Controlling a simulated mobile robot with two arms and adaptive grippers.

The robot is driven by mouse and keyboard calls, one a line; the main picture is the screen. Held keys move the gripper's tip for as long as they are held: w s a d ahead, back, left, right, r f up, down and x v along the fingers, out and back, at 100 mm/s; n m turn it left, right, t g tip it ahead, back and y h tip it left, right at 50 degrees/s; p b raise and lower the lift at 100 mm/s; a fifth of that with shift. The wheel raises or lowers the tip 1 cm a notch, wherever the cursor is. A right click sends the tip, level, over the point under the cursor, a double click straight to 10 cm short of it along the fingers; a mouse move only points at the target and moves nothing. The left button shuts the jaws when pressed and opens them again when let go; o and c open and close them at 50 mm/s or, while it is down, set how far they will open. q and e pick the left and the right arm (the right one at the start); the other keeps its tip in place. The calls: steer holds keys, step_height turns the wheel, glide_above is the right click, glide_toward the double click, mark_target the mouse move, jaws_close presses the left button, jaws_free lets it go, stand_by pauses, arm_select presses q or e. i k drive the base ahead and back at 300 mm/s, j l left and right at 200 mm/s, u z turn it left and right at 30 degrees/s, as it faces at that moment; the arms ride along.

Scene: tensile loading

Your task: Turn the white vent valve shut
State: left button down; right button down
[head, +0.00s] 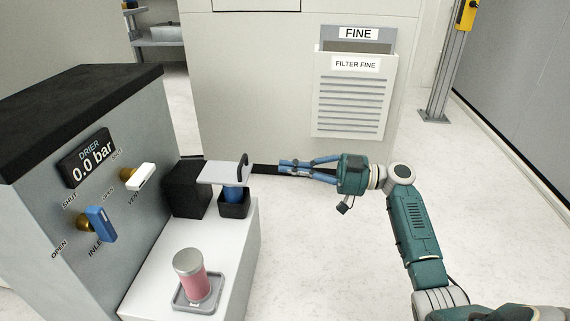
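The white vent valve handle (143,177) sits on a brass stem on the sloped front of the grey drier cabinet (40,230). It lies slantwise, between a SHUT label above and an OPEN label to its lower left. My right gripper (282,167) is well to the right of the valve, not touching it, with its blue fingers pointing left. A short black bar (265,169) shows at its fingertips. I cannot tell whether the fingers are parted or hold the bar. My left gripper is out of view.
A blue inlet valve handle (100,223) is below left of the vent. A display (88,158) reads 0.0 bar. A grey plate (222,172) with a black handle covers a blue cylinder. Floor at right is clear.

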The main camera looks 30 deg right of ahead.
mark_target(135, 179)
steer(key=k+l, duration=0.2)
steer(key=l, duration=0.2)
steer(key=k+l, duration=0.2)
steer(key=l, duration=0.2)
steer(key=k+l, duration=0.2)
steer(key=l, duration=0.2)
